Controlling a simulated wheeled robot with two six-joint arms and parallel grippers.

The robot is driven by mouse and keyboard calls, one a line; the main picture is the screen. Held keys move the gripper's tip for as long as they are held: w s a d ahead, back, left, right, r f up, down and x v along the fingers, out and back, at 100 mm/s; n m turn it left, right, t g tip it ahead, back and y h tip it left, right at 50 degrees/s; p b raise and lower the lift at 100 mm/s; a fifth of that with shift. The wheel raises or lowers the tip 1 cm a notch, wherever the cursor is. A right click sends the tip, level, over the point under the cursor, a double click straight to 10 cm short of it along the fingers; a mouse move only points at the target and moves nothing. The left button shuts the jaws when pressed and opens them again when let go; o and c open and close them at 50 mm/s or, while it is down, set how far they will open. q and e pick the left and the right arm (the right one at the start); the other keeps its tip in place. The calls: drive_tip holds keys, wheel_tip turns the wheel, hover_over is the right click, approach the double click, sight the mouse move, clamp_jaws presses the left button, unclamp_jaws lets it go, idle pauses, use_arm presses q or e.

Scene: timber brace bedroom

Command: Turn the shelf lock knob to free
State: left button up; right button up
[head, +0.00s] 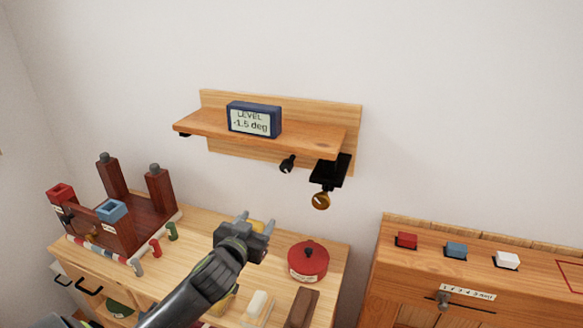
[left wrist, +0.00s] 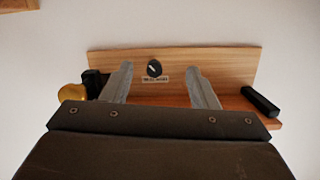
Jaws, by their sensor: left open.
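The wooden wall shelf (head: 290,132) carries a level display (head: 254,120) that reads about -1.5 deg. The small black lock knob (head: 288,163) is on the backboard below the shelf plank. In the left wrist view the knob (left wrist: 154,69) shows a white pointer mark slanting across its face, with a small label (left wrist: 156,80) too blurred to read. My left gripper (head: 257,222) is open and empty, below and apart from the shelf. In the left wrist view, its fingers (left wrist: 160,85) appear on either side of the knob, which lies beyond them. My right gripper is not in view.
A gold knob (head: 320,201) hangs below a black bracket (head: 330,170) at the shelf's right. Below are a workbench with a red pot (head: 308,261), a dark wooden frame (head: 140,210) and small parts. A cabinet (head: 480,275) with coloured blocks stands right. Wall space around the shelf is clear.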

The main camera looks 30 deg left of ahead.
use_arm(q)
drive_tip(key=t, duration=0.2)
approach(284, 169)
drive_tip(key=shift+h, duration=0.3)
drive_tip(key=p+x, duration=0.3)
drive_tip(key=x, duration=0.9)
drive_tip(key=shift+w+a+r+p, duration=0.1)
drive_tip(key=shift+p, duration=0.25)
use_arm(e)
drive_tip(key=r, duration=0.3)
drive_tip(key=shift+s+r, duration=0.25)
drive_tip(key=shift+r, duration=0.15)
use_arm(q)
drive_tip(key=c, duration=1)
